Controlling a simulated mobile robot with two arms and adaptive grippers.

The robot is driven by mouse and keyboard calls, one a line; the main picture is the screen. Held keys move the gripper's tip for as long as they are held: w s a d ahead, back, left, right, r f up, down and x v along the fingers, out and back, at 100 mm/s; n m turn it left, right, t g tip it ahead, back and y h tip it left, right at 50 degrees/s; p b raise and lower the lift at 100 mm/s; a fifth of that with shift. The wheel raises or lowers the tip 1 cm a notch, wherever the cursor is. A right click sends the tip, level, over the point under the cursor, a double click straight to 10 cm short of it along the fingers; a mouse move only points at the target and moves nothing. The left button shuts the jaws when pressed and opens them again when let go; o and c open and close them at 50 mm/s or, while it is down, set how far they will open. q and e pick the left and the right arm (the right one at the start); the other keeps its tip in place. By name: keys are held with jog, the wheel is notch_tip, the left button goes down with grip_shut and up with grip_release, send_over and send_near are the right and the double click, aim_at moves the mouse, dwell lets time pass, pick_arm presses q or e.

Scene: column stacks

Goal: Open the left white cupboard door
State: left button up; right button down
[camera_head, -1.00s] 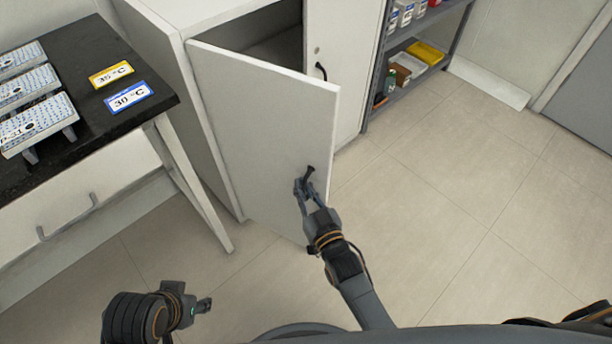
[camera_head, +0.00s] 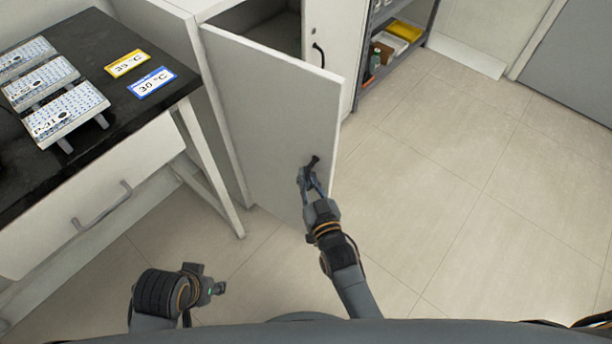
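The left white cupboard door (camera_head: 268,110) stands ajar, swung out toward me, with the dark cupboard interior (camera_head: 272,32) showing above its top edge. Its black handle (camera_head: 312,162) is near the free edge. My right gripper (camera_head: 309,176) is at this handle, its fingers closed around it, though the contact is small in view. My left gripper (camera_head: 215,288) hangs low at the lower left, away from the door, above the floor. Its fingers are too small and turned away to tell their opening.
A black-topped bench (camera_head: 110,115) with white racks (camera_head: 68,112) and temperature signs (camera_head: 151,82) stands left of the cupboard. The right cupboard door (camera_head: 329,30) is closed. A grey shelf (camera_head: 400,48) stands beyond it. The tiled floor (camera_head: 460,190) on the right is clear.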

jog(key=c, duration=1.4)
grip_release()
jog(key=shift+s+d+f, duration=0.15)
jog(key=shift+d+f, duration=0.05)
jog(key=shift+d, duration=0.2)
jog(key=shift+c, duration=0.2)
jog(key=shift+r, duration=0.1)
jog(key=shift+a, duration=0.15)
jog(key=v, duration=1.2)
